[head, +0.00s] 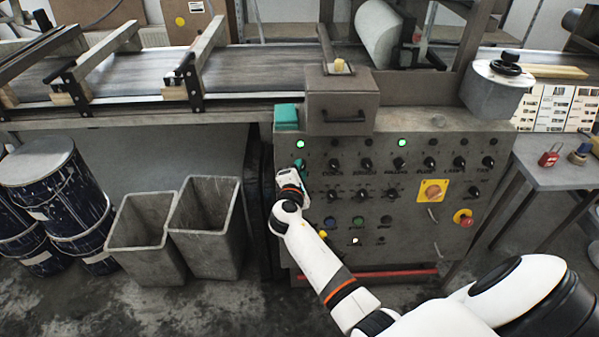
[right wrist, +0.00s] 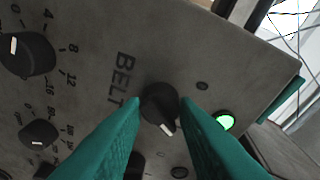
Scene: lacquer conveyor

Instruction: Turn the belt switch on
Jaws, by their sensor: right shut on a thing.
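The belt switch (right wrist: 158,108) is a small black rotary knob on the grey control panel (head: 405,240). The word BELT is printed beside it in the right wrist view, and its white pointer mark faces down and slightly right there. My right gripper (head: 299,166) is at the panel's upper left, its green fingers closed on the two sides of the knob. In the head view the gripper hides the knob. A green lamp (right wrist: 225,122) beside the switch is lit; it also shows in the head view (head: 300,144). My left gripper is not in view.
Other black knobs sit to the right on the panel, with a yellow-plated rotary switch (head: 433,191) and a red stop button (head: 463,217). The conveyor (head: 260,77) runs behind. Grey bins (head: 206,226) and dark drums (head: 50,190) stand on the left.

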